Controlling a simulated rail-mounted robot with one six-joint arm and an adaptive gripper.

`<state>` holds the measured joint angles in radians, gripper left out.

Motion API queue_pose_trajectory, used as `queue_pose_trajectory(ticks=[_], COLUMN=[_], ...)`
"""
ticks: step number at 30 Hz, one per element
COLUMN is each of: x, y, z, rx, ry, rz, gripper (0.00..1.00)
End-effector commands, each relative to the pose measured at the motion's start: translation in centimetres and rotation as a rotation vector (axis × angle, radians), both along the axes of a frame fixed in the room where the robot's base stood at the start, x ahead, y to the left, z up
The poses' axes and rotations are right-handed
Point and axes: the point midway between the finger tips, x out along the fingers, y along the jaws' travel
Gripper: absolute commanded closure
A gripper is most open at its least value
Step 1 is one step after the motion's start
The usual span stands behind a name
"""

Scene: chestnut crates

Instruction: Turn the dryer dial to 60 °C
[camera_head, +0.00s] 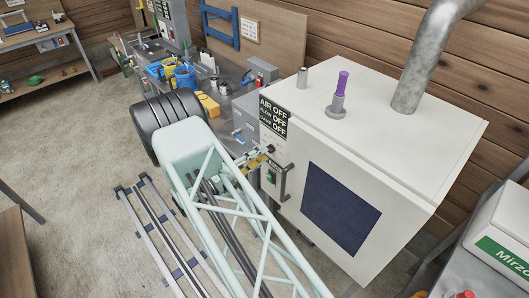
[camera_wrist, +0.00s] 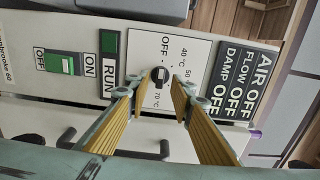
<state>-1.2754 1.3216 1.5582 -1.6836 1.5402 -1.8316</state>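The dryer (camera_head: 400,110) is a white cabinet with a dark window, at the right in the head view. Its control panel (camera_wrist: 204,48) fills the upper wrist view, turned sideways. The black dial (camera_wrist: 160,74) sits on a white plate with OFF, 40 °C, 50 and 70 °C readable; the 60 mark cannot be made out. Where the dial points is unclear. My gripper (camera_wrist: 157,87) has its yellow-padded fingers apart, one on each side of the dial; contact cannot be told. In the head view my gripper (camera_head: 257,160) is at the panel, and the dial cannot be made out.
A black sign (camera_wrist: 240,85) reads AIR OFF, FLOW OFF, DAMP OFF. A green ON/OFF switch (camera_wrist: 66,64) and a RUN lamp (camera_wrist: 110,43) sit beside the dial. The door handle (camera_head: 288,182) is close to my gripper. A purple-handled object (camera_head: 341,90) stands on the dryer.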

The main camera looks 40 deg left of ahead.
Motion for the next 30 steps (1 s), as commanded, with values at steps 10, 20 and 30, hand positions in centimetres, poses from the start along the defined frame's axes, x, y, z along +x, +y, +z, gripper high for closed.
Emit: queue_pose_trajectory(ticks=[10,20,30], x=[2.2,2.3,2.3], y=[-0.4,-0.4,-0.4], z=[0.0,0.0,0.0], rx=[0.001,0.001,0.001], ry=[0.000,0.000,0.000], rz=[0.000,0.001,0.001], gripper=[0.78,0.78,1.00])
